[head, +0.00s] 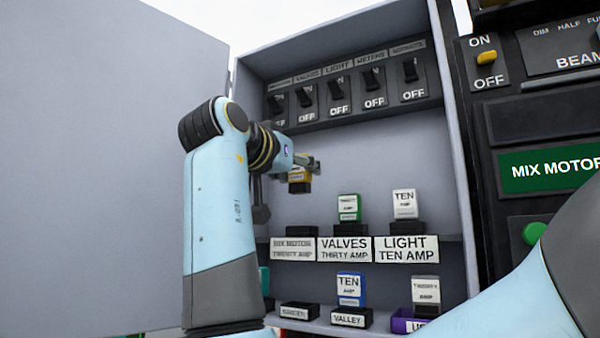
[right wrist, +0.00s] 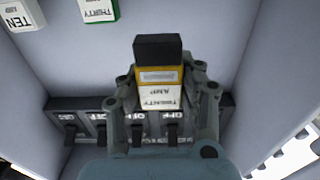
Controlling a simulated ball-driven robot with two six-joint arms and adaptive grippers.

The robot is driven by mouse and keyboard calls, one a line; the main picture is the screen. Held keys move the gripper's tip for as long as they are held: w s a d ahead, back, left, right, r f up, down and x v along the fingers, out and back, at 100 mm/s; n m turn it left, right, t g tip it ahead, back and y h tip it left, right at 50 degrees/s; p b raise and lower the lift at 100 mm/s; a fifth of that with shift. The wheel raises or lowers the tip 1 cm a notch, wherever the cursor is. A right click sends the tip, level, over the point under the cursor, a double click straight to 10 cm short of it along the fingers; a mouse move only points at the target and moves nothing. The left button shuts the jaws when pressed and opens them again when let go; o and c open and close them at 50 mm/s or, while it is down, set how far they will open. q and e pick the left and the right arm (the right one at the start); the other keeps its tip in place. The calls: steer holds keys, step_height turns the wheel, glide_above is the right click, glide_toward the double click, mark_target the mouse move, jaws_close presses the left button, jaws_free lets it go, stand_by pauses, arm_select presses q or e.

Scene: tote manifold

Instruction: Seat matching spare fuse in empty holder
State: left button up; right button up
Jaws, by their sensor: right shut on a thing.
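My right gripper (head: 303,163) is shut on a yellow fuse (head: 300,180) with a black base, held in the air inside the cabinet. In the right wrist view the fuse (right wrist: 160,78) sits between the fingers (right wrist: 160,95), its label reading TWENTY AMP upside down. Below it in the head view, an empty black holder (head: 301,231) stands above a label (head: 292,250) that seems to read MIX MOTOR, TWENTY AMP. The gripper is above this holder, apart from it. My left gripper is not in view.
A green fuse (head: 349,207) and a white TEN AMP fuse (head: 404,204) sit in the neighbouring holders. On the lower shelf are a blue TEN AMP fuse (head: 350,287) and another fuse (head: 426,290). A switch row (head: 340,95) runs above. The cabinet door (head: 100,150) is at left.

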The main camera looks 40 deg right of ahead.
mark_target(296, 168)
steer(key=shift+a+f, duration=0.1)
steer(key=shift+a, duration=0.3)
steer(key=shift+b+v, duration=0.95)
steer(key=shift+v, duration=1.35)
steer(key=b+v, duration=0.2)
steer(key=b, duration=0.8)
steer(key=shift+s+a, duration=0.2)
steer(key=shift+a, duration=0.2)
